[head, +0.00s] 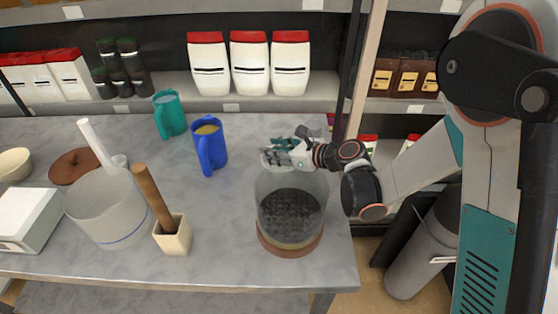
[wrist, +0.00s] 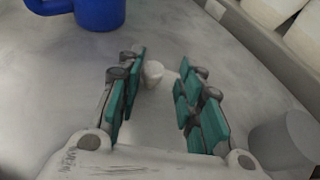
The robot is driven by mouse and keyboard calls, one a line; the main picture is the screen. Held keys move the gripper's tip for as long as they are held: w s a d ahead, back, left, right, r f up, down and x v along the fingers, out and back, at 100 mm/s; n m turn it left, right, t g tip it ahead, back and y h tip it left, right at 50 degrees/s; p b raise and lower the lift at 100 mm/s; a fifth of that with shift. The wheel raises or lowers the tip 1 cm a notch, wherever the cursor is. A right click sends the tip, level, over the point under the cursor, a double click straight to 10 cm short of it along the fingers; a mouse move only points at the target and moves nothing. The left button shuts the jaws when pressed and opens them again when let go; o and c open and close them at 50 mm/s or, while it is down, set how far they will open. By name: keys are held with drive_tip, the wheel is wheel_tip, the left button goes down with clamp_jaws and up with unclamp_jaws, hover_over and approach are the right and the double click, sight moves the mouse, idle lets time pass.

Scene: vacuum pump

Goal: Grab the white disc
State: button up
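My gripper (head: 274,152) is over the table's right part, above the back rim of a clear glass vessel. In the wrist view its teal-padded fingers (wrist: 166,64) are spread apart with nothing held between them. A small white cup-like piece (wrist: 153,73) shows between and beyond the fingertips; I cannot tell whether it is the white disc or part of it. No flat white disc can be clearly made out in either view. The clear vessel (head: 291,215) has dark granules inside and a brown base.
A blue mug (head: 210,147) stands left of my gripper, with a teal mug (head: 169,116) behind it. A grey cylinder (wrist: 287,143) is at the lower right of the wrist view. A mortar (head: 174,235) and a large clear cylinder (head: 107,210) stand further left.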

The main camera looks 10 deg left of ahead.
drive_tip(key=shift+w+d+f, duration=0.1)
drive_tip(key=shift+w+f, duration=0.05)
clamp_jaws()
